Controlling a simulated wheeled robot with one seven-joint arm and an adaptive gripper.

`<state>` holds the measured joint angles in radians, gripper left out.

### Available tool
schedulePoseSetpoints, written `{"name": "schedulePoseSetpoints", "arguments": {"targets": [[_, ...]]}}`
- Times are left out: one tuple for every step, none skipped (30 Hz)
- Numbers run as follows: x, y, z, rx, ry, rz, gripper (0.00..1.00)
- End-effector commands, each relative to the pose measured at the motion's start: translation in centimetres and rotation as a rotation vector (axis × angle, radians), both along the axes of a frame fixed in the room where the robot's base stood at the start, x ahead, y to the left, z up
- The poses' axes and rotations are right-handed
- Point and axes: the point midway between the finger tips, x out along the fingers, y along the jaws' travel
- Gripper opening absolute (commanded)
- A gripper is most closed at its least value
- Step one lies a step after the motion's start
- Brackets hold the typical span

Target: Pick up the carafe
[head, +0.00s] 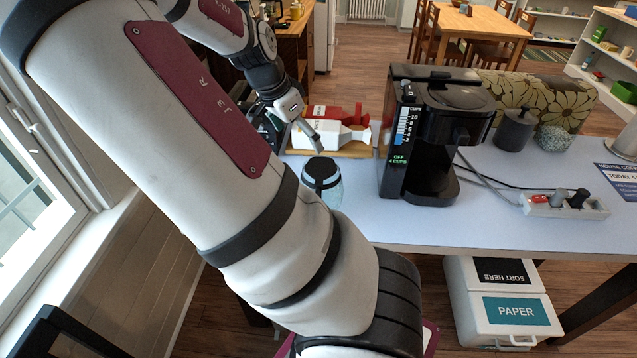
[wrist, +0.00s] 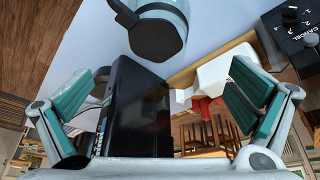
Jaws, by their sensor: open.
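The carafe (head: 334,193) has a clear bluish body and a black top, and stands on the pale table near its front edge, left of the coffee maker. My arm covers part of its lower left side in the head view. In the wrist view the carafe (wrist: 158,38) is at the top, beyond the fingertips, with its handle toward the upper left. My gripper (wrist: 168,72) is open, its teal fingers wide apart with nothing held. In the head view my gripper (head: 303,127) is above and behind the carafe, apart from it.
The black coffee maker (head: 432,135) stands close to the carafe's right. White (head: 322,139) and red (head: 352,115) containers sit on a wooden board behind. A power strip (head: 540,207) is at right.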

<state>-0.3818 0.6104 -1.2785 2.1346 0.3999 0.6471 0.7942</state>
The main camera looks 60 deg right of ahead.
Motion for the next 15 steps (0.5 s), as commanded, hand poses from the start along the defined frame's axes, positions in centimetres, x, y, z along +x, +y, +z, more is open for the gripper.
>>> {"name": "schedulePoseSetpoints", "arguments": {"targets": [[-0.2,-0.3,-0.3,-0.005,0.002,-0.007,1.0],[-0.2,-0.5,-0.6,-0.005,0.003,-0.008,1.0],[-0.3,-0.7,-1.2,-0.005,0.003,-0.008,1.0],[-0.4,-0.9,-1.7,-0.005,0.003,-0.009,1.0],[-0.4,-1.1,-2.2,-0.004,0.004,-0.01,1.0],[-0.6,-1.3,-2.9,-0.004,0.004,-0.011,1.0],[-0.6,-1.5,-3.4,-0.003,0.004,-0.01,1.0],[-0.7,-1.8,-3.9,-0.004,0.004,-0.01,1.0],[-0.8,-2.0,-4.6,-0.003,0.005,-0.009,1.0],[-0.8,-2.2,-5.1,-0.003,0.004,-0.009,1.0],[-0.9,-2.4,-5.5,-0.003,0.004,-0.009,1.0],[-0.9,-2.6,-6.0,-0.003,0.003,-0.007,1.0],[-1.0,-2.7,-6.3,-0.003,0.003,-0.007,1.0],[-1.0,-2.8,-6.6,-0.003,0.003,-0.006,1.0],[-1.1,-3.0,-7.0,-0.003,0.003,-0.006,1.0]]}}
